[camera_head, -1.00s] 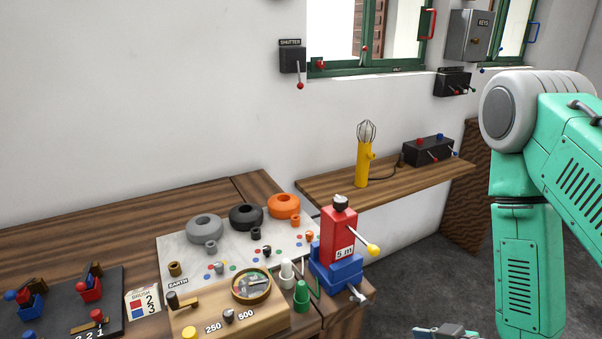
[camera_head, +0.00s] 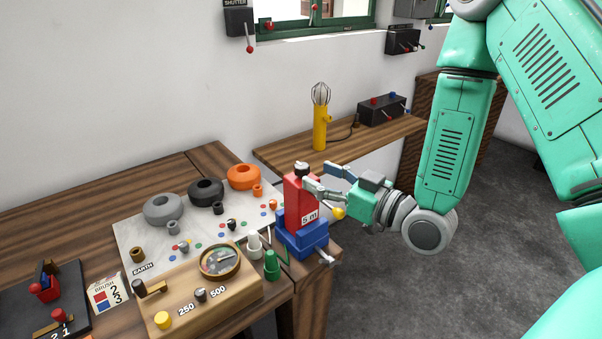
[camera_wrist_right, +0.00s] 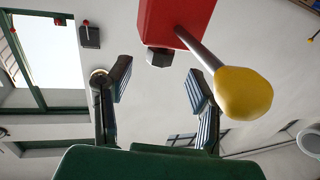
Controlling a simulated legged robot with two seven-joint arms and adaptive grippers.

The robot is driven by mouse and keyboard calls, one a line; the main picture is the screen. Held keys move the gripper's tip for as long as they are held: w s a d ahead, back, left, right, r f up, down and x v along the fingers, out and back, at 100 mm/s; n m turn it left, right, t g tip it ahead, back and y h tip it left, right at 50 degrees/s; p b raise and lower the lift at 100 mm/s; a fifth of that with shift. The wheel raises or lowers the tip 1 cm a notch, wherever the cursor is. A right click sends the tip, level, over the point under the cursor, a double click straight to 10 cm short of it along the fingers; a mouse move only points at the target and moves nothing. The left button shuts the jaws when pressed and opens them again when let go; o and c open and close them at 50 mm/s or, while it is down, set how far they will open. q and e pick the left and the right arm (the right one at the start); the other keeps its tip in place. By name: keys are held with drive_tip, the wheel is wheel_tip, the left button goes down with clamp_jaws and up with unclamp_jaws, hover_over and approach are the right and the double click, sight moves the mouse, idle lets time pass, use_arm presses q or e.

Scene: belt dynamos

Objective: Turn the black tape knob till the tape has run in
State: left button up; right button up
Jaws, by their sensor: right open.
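The red tape box (camera_head: 300,200), marked 5 m, stands upright in a blue clamp (camera_head: 303,238) at the bench's right corner. The black tape knob (camera_head: 301,167) is on top of the box; it also shows in the right wrist view (camera_wrist_right: 160,57). A rod with a yellow ball (camera_head: 338,213) sticks out from the box. My right gripper (camera_head: 317,177) is open, its fingers close to the knob from the right. In the wrist view the knob appears just beyond the gap between the fingertips (camera_wrist_right: 158,76), with nothing gripped. No tape strip can be made out. My left gripper is out of view.
The yellow ball (camera_wrist_right: 243,93) is close to one finger in the wrist view. Green (camera_head: 271,264) and white (camera_head: 254,244) posts stand left of the clamp. A wooden meter box (camera_head: 205,290) is nearer. A yellow whisk-like tool (camera_head: 320,130) stands on the shelf behind.

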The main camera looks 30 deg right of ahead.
sight(303, 164)
drive_tip(key=x, duration=0.4)
drive_tip(key=shift+w+a+r, duration=0.1)
drive_tip(key=shift+w, duration=0.05)
drive_tip(key=shift+w+p, duration=0.3)
drive_tip(key=shift+w, duration=0.15)
